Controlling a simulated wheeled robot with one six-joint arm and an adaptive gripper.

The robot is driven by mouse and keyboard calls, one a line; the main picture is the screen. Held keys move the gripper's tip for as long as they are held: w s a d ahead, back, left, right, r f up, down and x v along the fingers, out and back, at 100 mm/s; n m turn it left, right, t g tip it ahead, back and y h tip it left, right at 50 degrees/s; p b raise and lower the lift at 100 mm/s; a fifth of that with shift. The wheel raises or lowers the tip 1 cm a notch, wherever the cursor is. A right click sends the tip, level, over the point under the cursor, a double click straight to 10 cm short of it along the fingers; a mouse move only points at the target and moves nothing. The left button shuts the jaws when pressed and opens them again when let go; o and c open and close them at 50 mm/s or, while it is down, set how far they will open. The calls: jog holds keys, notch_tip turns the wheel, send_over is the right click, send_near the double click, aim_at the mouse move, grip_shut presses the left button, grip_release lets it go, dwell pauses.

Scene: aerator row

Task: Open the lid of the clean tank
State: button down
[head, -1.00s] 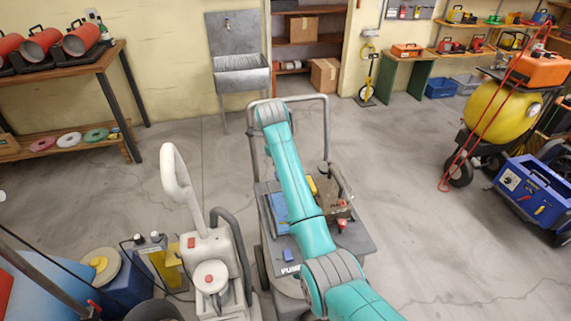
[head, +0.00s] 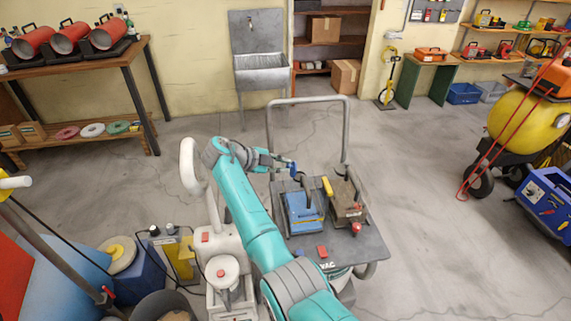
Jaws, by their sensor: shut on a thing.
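A blue tank (head: 303,215) sits on the grey cart's deck, and I take it to be the clean tank. A brownish-grey tank (head: 345,205) with a red knob stands to its right. My gripper (head: 287,166) is at the far left of the blue tank, above its back edge. It is shut on a small blue piece (head: 294,170). I cannot tell whether this piece belongs to the tank's lid. The gripper hides part of the space behind the tank. How far the lid stands open is too small to tell.
The cart has a tall grey push handle (head: 347,120) behind the tanks and a red switch (head: 322,251) in front. A white machine (head: 225,245) stands close on the left, beside my arm. The floor (head: 430,200) to the right is clear.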

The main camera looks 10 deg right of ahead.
jog(key=shift+a+f+h, duration=0.15)
jog(key=shift+a+h, duration=0.1)
jog(key=shift+h, duration=0.15)
jog(key=c, duration=1.3)
grip_release()
jog(key=shift+c, duration=0.2)
jog(key=shift+d, duration=0.1)
